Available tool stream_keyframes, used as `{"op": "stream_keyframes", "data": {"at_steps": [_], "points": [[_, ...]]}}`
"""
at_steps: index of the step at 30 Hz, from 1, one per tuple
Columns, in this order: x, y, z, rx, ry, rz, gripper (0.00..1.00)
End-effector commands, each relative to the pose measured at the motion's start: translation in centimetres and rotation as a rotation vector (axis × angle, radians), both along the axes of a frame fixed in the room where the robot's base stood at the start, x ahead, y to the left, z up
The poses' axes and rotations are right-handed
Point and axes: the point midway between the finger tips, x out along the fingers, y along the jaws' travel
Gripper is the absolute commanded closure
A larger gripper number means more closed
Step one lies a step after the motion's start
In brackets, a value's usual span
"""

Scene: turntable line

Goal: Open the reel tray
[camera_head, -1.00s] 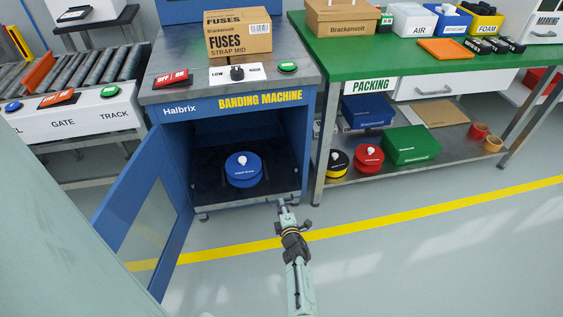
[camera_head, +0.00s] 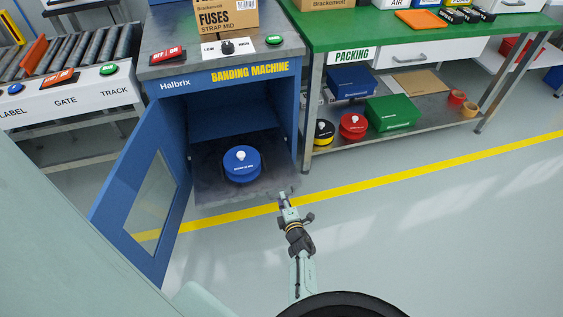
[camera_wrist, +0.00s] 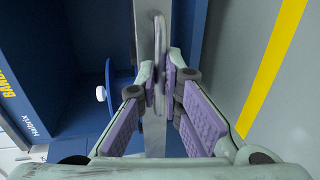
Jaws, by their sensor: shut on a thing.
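The reel tray (camera_head: 209,187) is a grey slab at the bottom of the blue banding machine (camera_head: 174,122). It juts out part way past the cabinet front. A blue reel (camera_head: 241,164) with a white knob sits on it. My gripper (camera_head: 283,196) is at the tray's front edge, right of the reel. In the wrist view my gripper (camera_wrist: 161,72) has its fingers closed around a grey handle bar at the tray's front (camera_wrist: 146,25). The fingers hide part of the handle. The blue reel (camera_wrist: 112,92) shows edge-on there.
The cabinet's blue windowed door (camera_head: 136,205) stands open at the left. A green-topped packing bench (camera_head: 360,33) is at the right, with boxes and reels on its lower shelf. The floor in front, crossed by a yellow line (camera_head: 400,176), is clear.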

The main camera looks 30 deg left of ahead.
Motion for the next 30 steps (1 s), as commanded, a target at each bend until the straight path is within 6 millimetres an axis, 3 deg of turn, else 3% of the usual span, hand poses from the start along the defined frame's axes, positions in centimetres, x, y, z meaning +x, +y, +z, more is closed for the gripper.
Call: {"op": "stream_keyframes", "data": {"at_steps": [9, 10, 19, 30], "points": [[-0.02, 0.03, 0.04, 0.000, -0.001, 0.002, 1.00], [-0.02, 0.03, 0.04, 0.000, -0.001, 0.002, 0.91], [0.00, 0.01, 0.03, 0.000, -0.001, 0.001, 0.72], [0.11, 0.26, -0.04, 0.000, -0.001, 0.001, 0.72]]}}
